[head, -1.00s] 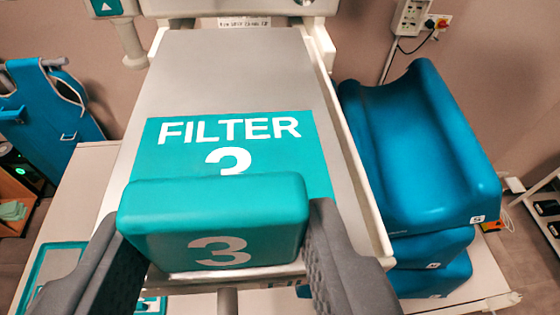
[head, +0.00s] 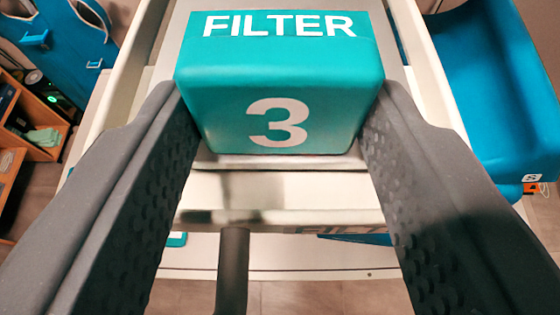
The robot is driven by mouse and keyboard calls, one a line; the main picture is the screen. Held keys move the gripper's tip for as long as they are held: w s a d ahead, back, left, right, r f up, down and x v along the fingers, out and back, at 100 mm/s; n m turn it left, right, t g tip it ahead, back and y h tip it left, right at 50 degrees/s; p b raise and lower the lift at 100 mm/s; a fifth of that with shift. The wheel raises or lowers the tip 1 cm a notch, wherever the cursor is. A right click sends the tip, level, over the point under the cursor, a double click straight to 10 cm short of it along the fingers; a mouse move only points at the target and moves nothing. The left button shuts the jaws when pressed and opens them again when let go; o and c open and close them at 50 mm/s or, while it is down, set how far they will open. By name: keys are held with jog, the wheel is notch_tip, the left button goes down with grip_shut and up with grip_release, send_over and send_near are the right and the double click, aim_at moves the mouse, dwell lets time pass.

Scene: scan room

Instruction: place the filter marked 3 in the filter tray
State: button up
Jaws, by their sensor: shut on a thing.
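The filter marked 3 (head: 277,105) is a teal block with a white 3 on its near face. In the head view it is at the upper middle, over the filter tray. I cannot tell whether the block's underside rests on the tray. A grey handle (head: 233,262) sticks out below the tray's front.
A blue padded cushion (head: 480,80) stands close to the tray on the right. An orange-brown shelf (head: 30,125) and a blue item (head: 60,30) are at the left. A pale table surface (head: 300,258) lies below the tray's front.

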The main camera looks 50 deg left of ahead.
jog(key=shift+f, duration=0.2)
jog(key=o, duration=1.1)
jog(key=shift+c, duration=0.2)
jog(key=b+v, duration=0.2)
jog(key=v, duration=1)
jog(key=s+d+m+t+h, duration=0.2)
jog(key=d+m+h, duration=0.1)
jog(key=d, duration=0.6)
jog(key=s+d+r+m+t+h, duration=0.1)
jog(key=s+d+m+t+h, duration=0.1)
jog(key=d, duration=0.8)
jog(key=s+d+r+m+t+h, duration=0.1)
jog(key=s+d+m+t+h, duration=0.1)
jog(key=d, duration=0.8)
jog(key=s+m+h, duration=0.1)
jog(key=m+h, duration=0.1)
jog(key=h, duration=0.1)
jog(key=shift+d+m+t, duration=0.25)
jog(key=shift+m+t, duration=0.05)
jog(key=shift+m, duration=0.1)
jog(key=shift+r, duration=0.1)
